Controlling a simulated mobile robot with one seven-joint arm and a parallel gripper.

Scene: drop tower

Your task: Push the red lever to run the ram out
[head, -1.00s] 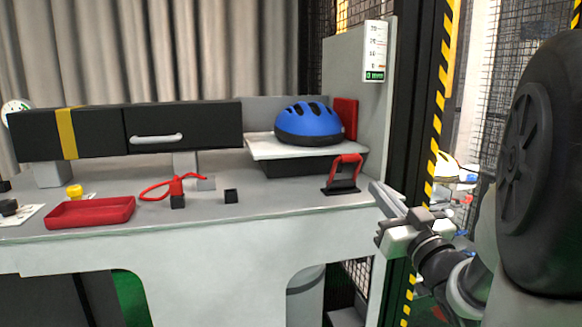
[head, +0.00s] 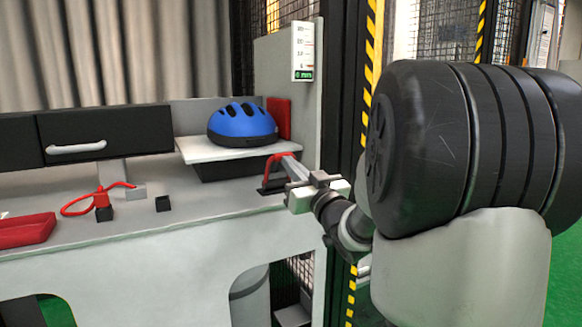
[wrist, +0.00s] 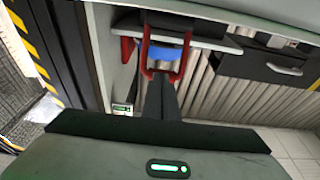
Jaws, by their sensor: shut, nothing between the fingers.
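The red lever (head: 269,166) is a red loop handle on a black base at the right end of the bench. In the wrist view, its red frame (wrist: 145,52) stands upside down just beyond my fingertips. My gripper (head: 288,160) is shut and empty, its fingers pressed together, right at the lever's right side. In the wrist view, the shut fingers (wrist: 161,80) point at the opening of the loop; I cannot tell whether they touch it. The blue helmet (head: 242,124) sits on a pale shelf (head: 205,152), against or near a red plate (head: 279,117).
A grey upright panel with a gauge (head: 303,51) and a striped post (head: 369,75) stand at the right. The bench front is clear.

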